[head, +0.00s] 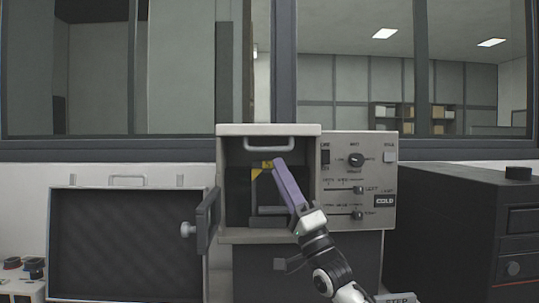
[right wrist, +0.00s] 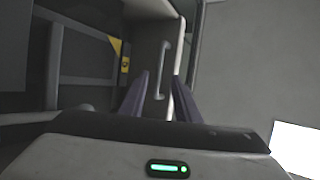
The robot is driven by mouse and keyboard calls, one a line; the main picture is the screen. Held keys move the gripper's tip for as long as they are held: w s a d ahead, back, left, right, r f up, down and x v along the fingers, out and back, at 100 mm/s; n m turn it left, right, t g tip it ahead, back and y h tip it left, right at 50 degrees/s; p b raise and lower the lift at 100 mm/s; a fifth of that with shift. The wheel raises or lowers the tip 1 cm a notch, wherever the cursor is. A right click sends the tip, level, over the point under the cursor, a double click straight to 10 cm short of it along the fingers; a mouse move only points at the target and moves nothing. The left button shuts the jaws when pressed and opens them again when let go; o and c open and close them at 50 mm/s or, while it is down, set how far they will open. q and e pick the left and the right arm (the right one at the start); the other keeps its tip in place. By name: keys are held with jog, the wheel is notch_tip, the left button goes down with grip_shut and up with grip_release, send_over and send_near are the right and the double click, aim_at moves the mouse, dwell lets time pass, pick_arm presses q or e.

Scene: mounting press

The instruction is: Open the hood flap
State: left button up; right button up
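The mounting press (head: 225,190) stands in the middle of the head view, with its front chamber open and dark inside. The hood flap (head: 240,131) is its light top part, with a pale bar handle (head: 268,149) on the front. My right gripper (head: 277,165) reaches up in front of the chamber, its purple fingertips just below the handle. In the right wrist view, its fingers (right wrist: 162,80) are apart, with the handle (right wrist: 163,65) showing between them. No grip on the handle shows; contact cannot be told. My left gripper is not in view.
A dark door (head: 207,222) with a knob stands swung out at the chamber's left. A control panel (head: 357,180) with a dial and sliders is on the right. A dark cabinet (head: 455,225) stands further right, and a dark framed panel (head: 125,245) at the left.

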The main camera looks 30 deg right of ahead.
jog(key=p+x, duration=0.1)
jog(key=x, duration=0.4)
jog(key=shift+w, duration=0.2)
grip_shut()
